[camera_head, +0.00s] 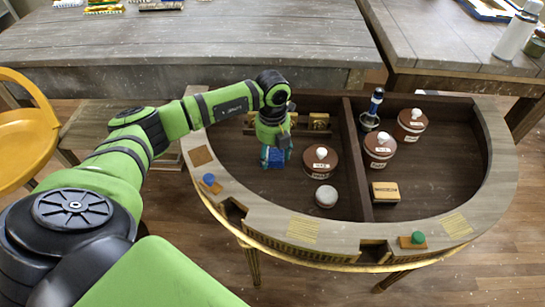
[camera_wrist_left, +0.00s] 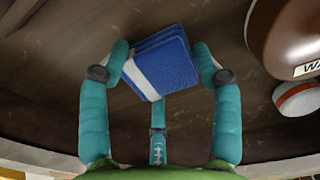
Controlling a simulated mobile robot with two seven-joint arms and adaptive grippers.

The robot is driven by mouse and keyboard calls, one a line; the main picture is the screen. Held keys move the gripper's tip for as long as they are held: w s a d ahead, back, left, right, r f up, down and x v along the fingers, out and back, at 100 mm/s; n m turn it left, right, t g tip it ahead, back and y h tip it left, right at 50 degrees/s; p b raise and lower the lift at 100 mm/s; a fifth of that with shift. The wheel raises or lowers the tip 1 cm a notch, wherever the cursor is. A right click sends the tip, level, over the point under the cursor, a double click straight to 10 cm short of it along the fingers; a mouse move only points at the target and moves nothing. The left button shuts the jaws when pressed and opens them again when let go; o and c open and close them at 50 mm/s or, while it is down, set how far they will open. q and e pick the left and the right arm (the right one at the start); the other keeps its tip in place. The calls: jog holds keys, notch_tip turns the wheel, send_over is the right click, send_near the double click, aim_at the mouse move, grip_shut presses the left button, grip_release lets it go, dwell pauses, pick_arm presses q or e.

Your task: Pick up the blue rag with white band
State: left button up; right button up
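The blue rag with a white band (camera_wrist_left: 163,65) is a folded block in the left wrist view, its white band on its left side. In the head view it shows as a small blue patch (camera_head: 277,158) under my left gripper (camera_head: 276,158), in the left compartment of the console. In the left wrist view the teal fingers of my left gripper (camera_wrist_left: 160,68) are spread on either side of the rag. The left fingertip is very close to it, and a narrow gap shows at the right. My right gripper is in neither view.
A brown lidded jar (camera_head: 320,160) and a small white-topped jar (camera_head: 326,196) stand close to the right of my left gripper. A divider (camera_head: 352,165) separates the compartments. The right one holds a dark bottle (camera_head: 371,110), more jars and a yellow-black box (camera_head: 385,192).

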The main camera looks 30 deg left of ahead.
aim_at(273, 153)
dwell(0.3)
pick_arm(q)
jog(key=shift+a+r, duration=0.1)
jog(key=shift+r, duration=0.45)
notch_tip(273, 153, up, 3)
jog(key=shift+w+f+b, duration=0.1)
jog(key=shift+f+b, duration=0.1)
jog(key=shift+b, duration=0.15)
jog(key=w+d+r+b, duration=0.1)
jog(key=w+d+r, duration=0.1)
jog(key=d+r, duration=0.5)
jog(key=d, duration=0.4)
jog(key=shift+d+b, duration=0.3)
jog(key=shift+b, duration=0.05)
jog(key=shift+w+r, duration=0.1)
jog(key=shift+c, duration=0.4)
